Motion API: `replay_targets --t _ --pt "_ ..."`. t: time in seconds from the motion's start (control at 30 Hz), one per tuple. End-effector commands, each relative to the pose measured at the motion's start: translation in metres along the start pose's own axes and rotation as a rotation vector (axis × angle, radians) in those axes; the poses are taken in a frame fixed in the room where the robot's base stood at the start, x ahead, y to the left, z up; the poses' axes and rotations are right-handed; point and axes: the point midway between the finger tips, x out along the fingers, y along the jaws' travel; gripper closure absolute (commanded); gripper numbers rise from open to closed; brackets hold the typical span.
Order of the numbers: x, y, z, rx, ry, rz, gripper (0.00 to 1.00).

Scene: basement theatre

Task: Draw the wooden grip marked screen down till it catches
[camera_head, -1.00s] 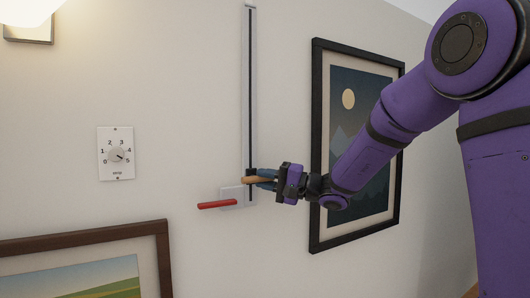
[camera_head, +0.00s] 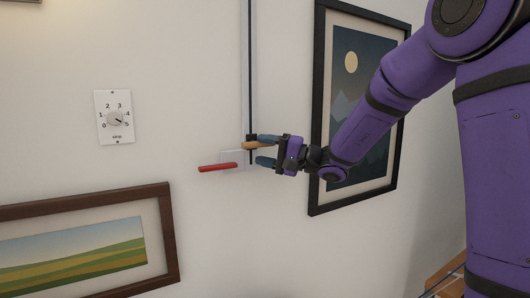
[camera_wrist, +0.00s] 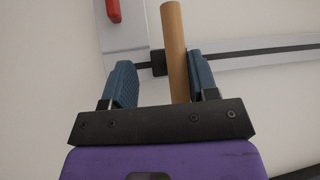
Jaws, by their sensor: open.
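The wooden grip (camera_head: 256,145) is a tan rod on a small dark slider near the bottom of a tall wall track (camera_head: 250,70). My gripper (camera_head: 263,151) is open around it, with one blue finger close above it and the other lower, clear of it. In the wrist view the wooden grip (camera_wrist: 174,48) stands between the fingers of my gripper (camera_wrist: 161,80), close to or touching the right one and apart from the left. No screen shows in these views.
A red lever (camera_head: 217,167) sticks out from a pale plate (camera_head: 232,158) beside the track's lower end. Framed pictures hang at lower left (camera_head: 165,240) and right (camera_head: 318,120), the latter behind my arm.

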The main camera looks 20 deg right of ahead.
Motion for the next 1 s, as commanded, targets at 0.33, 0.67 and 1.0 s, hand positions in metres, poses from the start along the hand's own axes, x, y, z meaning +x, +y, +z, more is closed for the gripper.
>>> replay_targets --t 0.33,0.67,1.0 --pt "-0.001 0.004 0.001 0.006 0.0 0.007 0.56" --pt "-0.002 0.004 0.001 0.006 0.0 0.006 0.56" --pt "-0.051 0.003 0.0 0.005 0.005 0.008 0.56"
